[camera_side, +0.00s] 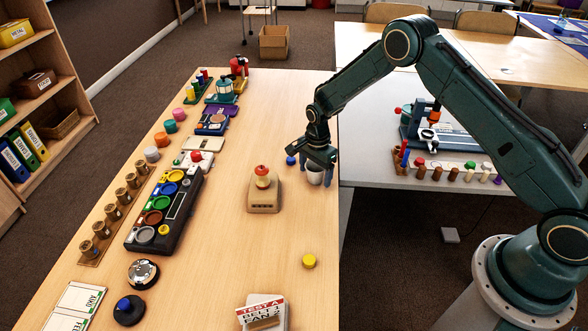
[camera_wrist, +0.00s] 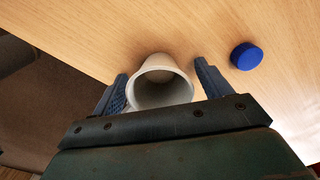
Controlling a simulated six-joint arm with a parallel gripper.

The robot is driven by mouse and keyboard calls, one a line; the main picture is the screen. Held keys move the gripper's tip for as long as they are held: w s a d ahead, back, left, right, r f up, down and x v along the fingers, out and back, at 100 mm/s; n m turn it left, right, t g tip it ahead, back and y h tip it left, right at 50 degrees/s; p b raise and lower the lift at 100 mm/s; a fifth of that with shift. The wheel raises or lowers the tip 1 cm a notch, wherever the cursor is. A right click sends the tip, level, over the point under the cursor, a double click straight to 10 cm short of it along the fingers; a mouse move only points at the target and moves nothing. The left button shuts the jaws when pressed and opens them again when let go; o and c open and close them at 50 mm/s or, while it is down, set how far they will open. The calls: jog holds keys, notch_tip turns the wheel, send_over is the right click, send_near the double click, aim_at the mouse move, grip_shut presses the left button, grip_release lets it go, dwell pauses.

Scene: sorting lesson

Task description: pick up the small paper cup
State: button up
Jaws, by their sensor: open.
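The small paper cup (camera_side: 315,175) is white and stands near the right edge of the wooden table (camera_side: 287,120). My gripper (camera_side: 316,172) is open and is down around the cup in the side view. In the wrist view my gripper (camera_wrist: 160,88) has one finger on each side of the cup. A small gap shows on the right; on the left I cannot tell whether finger and cup touch.
A blue cap (camera_wrist: 246,56) lies just beside the right finger; it also shows in the side view (camera_side: 291,160). A beige box with a red knob (camera_side: 263,190) stands to the left. A yellow disc (camera_side: 309,261) lies nearer the front. The table's edge is close on the right.

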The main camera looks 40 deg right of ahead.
jog(key=c, duration=1)
jog(key=shift+c, duration=0.2)
jog(key=shift+r, duration=0.1)
notch_tip(320, 180, up, 20)
dwell(0.3)
dwell(0.5)
